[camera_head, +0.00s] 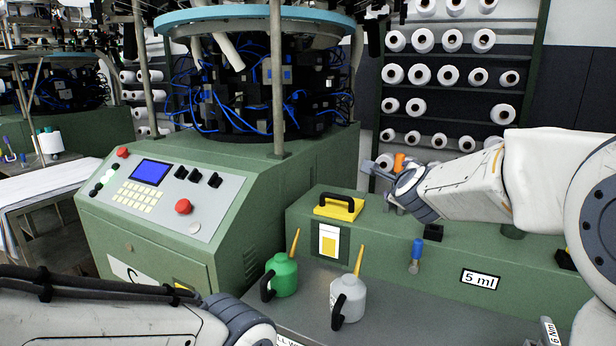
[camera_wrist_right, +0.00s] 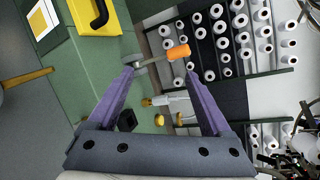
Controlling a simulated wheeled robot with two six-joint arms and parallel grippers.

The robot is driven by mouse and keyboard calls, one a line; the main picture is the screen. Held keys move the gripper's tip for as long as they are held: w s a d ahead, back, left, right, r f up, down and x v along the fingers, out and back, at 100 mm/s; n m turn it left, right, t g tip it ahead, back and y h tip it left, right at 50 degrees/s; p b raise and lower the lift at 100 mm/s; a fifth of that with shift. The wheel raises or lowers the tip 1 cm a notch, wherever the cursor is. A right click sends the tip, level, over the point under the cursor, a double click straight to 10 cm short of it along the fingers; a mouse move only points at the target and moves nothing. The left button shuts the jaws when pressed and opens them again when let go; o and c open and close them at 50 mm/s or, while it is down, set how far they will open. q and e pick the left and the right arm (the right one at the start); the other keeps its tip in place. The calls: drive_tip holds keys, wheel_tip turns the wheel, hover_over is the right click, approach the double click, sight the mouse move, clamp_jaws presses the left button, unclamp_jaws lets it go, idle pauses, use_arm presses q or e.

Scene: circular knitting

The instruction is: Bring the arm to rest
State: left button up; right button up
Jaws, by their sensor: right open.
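My right arm reaches in from the right in the head view. Its gripper (camera_head: 384,172) hangs above the green bench, in front of the bobbin rack. In the right wrist view the two purple fingers (camera_wrist_right: 158,76) stand wide apart. An orange-ended part (camera_wrist_right: 178,52) with a grey stem shows around the fingertips; it also shows as orange in the head view (camera_head: 399,162). I cannot tell whether a finger touches it. My left arm lies across the bottom left of the head view, with its gripper out of the picture.
A green oil can (camera_head: 284,275) and a grey oil can (camera_head: 348,299) stand on the grey surface. The green bench (camera_head: 450,262) carries a yellow lid with black handle (camera_head: 339,207). A control panel (camera_head: 158,190) is at left. A bobbin rack (camera_head: 455,100) stands behind.

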drive_tip(key=s+a+f+n+g+y, duration=0.15)
drive_tip(key=s+f+n+g, duration=1.05)
drive_tip(key=s+f+n, duration=1.4)
drive_tip(key=s+a+f+n+g+y+b, duration=0.1)
drive_tip(key=s+a+f+n+b, duration=0.2)
drive_tip(key=s+a+b, duration=0.3)
drive_tip(key=s+a+f+n+g+y+b, duration=0.1)
drive_tip(key=s+a+f+n+g+b, duration=0.2)
drive_tip(key=s+a, duration=0.55)
wheel_tip(320, 180, up, 22)
drive_tip(key=t+p, duration=0.1)
drive_tip(key=p, duration=1.9)
drive_tip(key=shift+s+d+r+n+p, duration=0.15)
drive_tip(key=shift+d+r+n+p, duration=0.15)
drive_tip(key=shift+d, duration=0.15)
drive_tip(key=shift+f, duration=0.1)
drive_tip(key=shift+d, duration=0.1)
